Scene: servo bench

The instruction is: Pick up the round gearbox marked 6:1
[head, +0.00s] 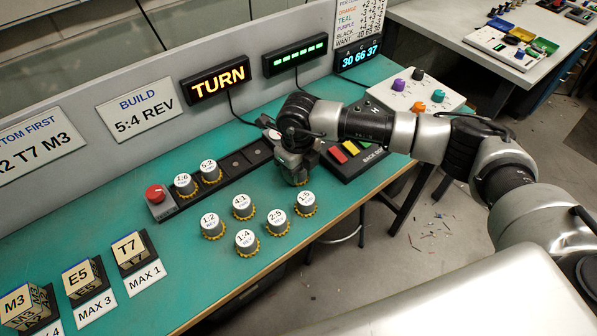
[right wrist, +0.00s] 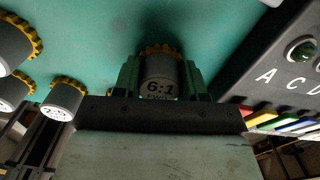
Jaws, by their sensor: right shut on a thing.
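The round gearbox marked 6:1 (right wrist: 160,88) is a grey cylinder with a yellow toothed rim. It sits between the two fingers of my right gripper (right wrist: 160,80) in the right wrist view, and they are shut on it. In the head view my right gripper (head: 296,172) points down over the green bench, right of the other gearboxes, and mostly hides the gearbox. I cannot tell whether the gearbox touches the bench. My left gripper is not in view.
Several other gearboxes, such as 4:1 (head: 242,206) and 1:5 (head: 305,203), stand close by on the bench (head: 200,270). A black rail (head: 235,165) holds two gearboxes beside a red button (head: 155,194). A dark box with coloured keys (head: 352,160) stands right of the gripper.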

